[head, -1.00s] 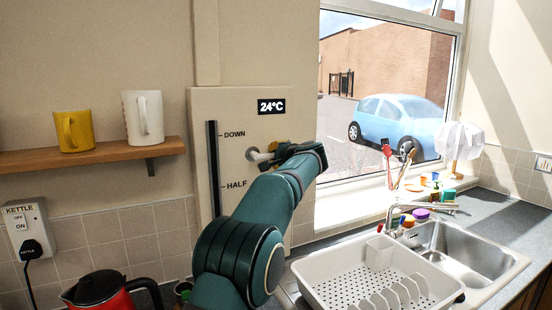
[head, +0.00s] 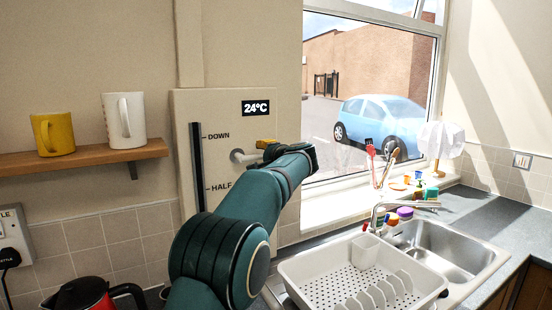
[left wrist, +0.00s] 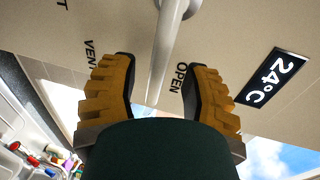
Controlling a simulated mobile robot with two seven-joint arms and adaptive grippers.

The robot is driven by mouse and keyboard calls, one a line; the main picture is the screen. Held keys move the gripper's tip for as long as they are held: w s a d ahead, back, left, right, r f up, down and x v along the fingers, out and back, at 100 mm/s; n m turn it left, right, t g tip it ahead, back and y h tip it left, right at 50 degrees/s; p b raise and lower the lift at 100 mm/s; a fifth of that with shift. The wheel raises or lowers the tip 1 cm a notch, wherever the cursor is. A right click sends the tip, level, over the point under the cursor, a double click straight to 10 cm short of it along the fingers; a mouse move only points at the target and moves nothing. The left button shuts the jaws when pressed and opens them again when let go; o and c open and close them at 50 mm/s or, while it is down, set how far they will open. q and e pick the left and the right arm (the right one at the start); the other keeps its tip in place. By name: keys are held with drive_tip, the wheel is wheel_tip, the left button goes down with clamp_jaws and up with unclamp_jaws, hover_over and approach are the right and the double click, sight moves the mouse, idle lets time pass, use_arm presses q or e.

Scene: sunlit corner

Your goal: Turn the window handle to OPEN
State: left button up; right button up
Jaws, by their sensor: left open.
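The window handle is a pale lever on a cream panel (head: 225,115). In the head view its round hub (head: 238,156) shows just left of my left gripper (head: 264,147). In the left wrist view the lever (left wrist: 165,50) runs down between the two yellow-brown fingers of my left gripper (left wrist: 158,64), which are open on either side of it. I see no clear contact. The lever's free end lies between the printed words VENT (left wrist: 89,56) and OPEN (left wrist: 181,77). In the head view my wrist hides much of the fingers. My right gripper is not in view.
A dish rack (head: 320,283) and steel sink (head: 455,247) stand at the right, below the window. A shelf (head: 90,157) with a yellow mug (head: 55,135) and a white mug (head: 125,120) is at the left. A red kettle (head: 85,298) stands at lower left.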

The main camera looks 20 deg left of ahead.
use_arm(q)
drive_tip(key=v, duration=0.9)
drive_tip(key=shift+s+d+r, duration=0.15)
drive_tip(key=shift+s+d, duration=0.05)
drive_tip(key=shift+s, duration=0.05)
